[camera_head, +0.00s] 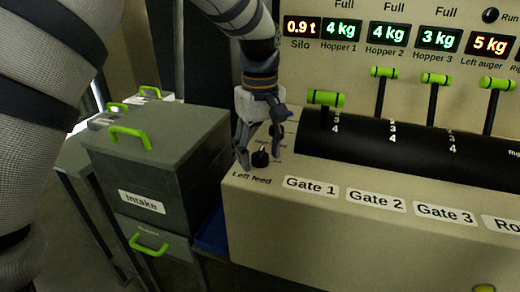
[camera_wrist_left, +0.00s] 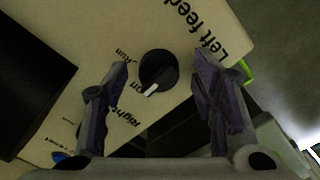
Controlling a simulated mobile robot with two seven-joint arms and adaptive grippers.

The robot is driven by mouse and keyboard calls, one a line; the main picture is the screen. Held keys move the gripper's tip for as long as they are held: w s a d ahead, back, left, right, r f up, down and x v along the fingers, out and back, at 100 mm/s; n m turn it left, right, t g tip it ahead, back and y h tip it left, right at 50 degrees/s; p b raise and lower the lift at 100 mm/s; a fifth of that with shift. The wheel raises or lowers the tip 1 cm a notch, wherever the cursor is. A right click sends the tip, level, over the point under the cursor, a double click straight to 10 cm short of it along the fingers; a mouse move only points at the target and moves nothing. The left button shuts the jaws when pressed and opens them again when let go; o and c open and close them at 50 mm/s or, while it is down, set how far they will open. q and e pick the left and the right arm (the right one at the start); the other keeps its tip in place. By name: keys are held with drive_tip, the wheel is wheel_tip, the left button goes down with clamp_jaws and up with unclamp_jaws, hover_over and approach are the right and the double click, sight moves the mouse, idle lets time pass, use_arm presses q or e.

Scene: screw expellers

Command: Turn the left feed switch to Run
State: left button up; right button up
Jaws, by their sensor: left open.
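The left feed switch (camera_head: 260,159) is a round black knob on the beige panel, above the "Left feed" label. In the left wrist view the knob (camera_wrist_left: 158,68) has a white pointer mark aimed down and to the left; the "Run" lettering (camera_wrist_left: 122,56) lies to its upper left. My left gripper (camera_head: 259,160) is open and points down over the knob. In the left wrist view its fingers (camera_wrist_left: 160,62) stand on either side of the knob, with gaps visible. Contact cannot be told. My right gripper is not in view.
Another dark knob (camera_head: 278,131) sits just behind, partly hidden by my gripper. A black lever drum with a green-handled lever (camera_head: 325,99) is close on the right. A grey Intake box (camera_head: 150,160) stands left of the panel. Lit displays (camera_head: 388,33) line the back.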

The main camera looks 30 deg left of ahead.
use_arm(q)
drive_tip(key=c, duration=1.2)
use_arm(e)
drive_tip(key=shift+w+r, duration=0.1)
use_arm(q)
drive_tip(key=shift+r+m+p, duration=0.15)
drive_tip(key=shift+m+p, duration=0.15)
drive_tip(key=shift+m, duration=1.3)
drive_tip(key=m, duration=0.3)
drive_tip(key=shift+m, duration=2.8)
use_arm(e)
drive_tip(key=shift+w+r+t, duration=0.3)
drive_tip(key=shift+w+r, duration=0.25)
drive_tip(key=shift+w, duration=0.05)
